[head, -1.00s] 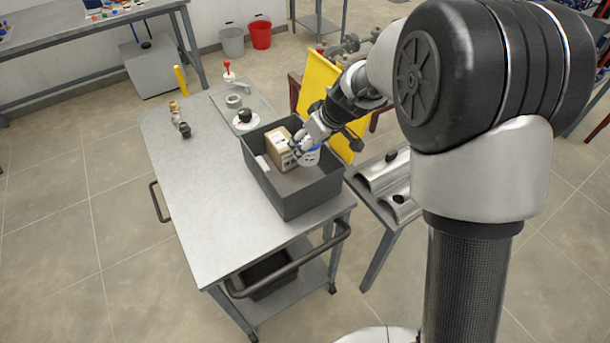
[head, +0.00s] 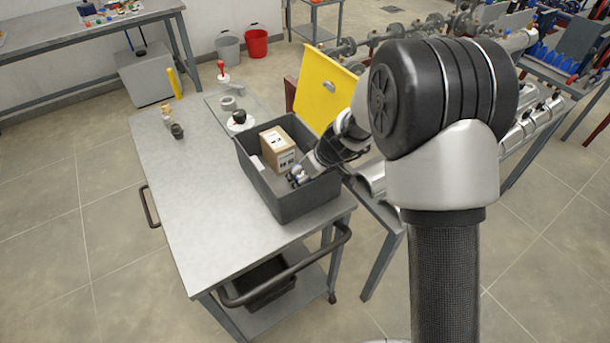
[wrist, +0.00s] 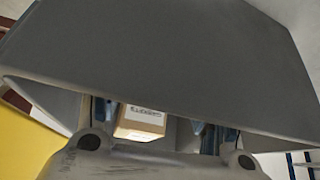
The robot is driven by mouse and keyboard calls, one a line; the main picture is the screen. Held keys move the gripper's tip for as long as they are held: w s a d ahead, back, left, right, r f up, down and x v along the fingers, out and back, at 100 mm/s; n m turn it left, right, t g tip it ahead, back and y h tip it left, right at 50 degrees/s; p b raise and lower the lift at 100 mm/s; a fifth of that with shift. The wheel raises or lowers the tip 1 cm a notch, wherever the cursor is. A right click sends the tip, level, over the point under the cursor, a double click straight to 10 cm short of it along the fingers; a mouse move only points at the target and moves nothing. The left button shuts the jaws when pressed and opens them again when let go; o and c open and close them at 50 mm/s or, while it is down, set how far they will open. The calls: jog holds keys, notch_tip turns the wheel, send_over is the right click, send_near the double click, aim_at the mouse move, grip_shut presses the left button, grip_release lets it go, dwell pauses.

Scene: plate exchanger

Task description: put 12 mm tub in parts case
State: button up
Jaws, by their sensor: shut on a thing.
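The parts case, seen as a dark grey open bin (head: 290,207), stands on the right side of the grey bench. My gripper (head: 298,177) reaches over its right wall and is low inside the bin, at the right of a cardboard box (head: 277,150). A small pale patch shows at the fingertips; the white tub itself cannot be clearly made out now. In the wrist view, the bin wall (wrist: 170,55) hides the fingertips and what they hold. Part of the cardboard box (wrist: 142,122) shows between the fingers.
A yellow panel (head: 322,90) stands just behind the bin. Left of the bin are a white round item with a black knob (head: 239,120) and small fittings (head: 177,131). The front of the bench top (head: 215,235) is clear.

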jog(key=o, duration=1.4)
jog(key=shift+c, duration=0.2)
jog(key=shift+d+r, duration=0.1)
jog(key=shift+r, duration=0.25)
jog(key=s+d+r+m+p, duration=0.1)
jog(key=s+d+r+p, duration=0.15)
jog(key=s+r, duration=0.5)
jog(key=s+d+r+m+p, duration=0.1)
jog(key=s+d+r, duration=0.25)
jog(key=r, duration=0.75)
jog(key=s+d+r+m+h, duration=0.2)
jog(key=s+d+m, duration=0.1)
jog(key=s, duration=0.8)
jog(key=s+d+r+m+h, duration=0.2)
jog(key=s+d, duration=0.4)
jog(key=s, duration=0.6)
jog(key=shift+s+r+m, duration=0.15)
jog(key=shift+r+m, duration=0.4)
jog(key=shift+m, duration=0.25)
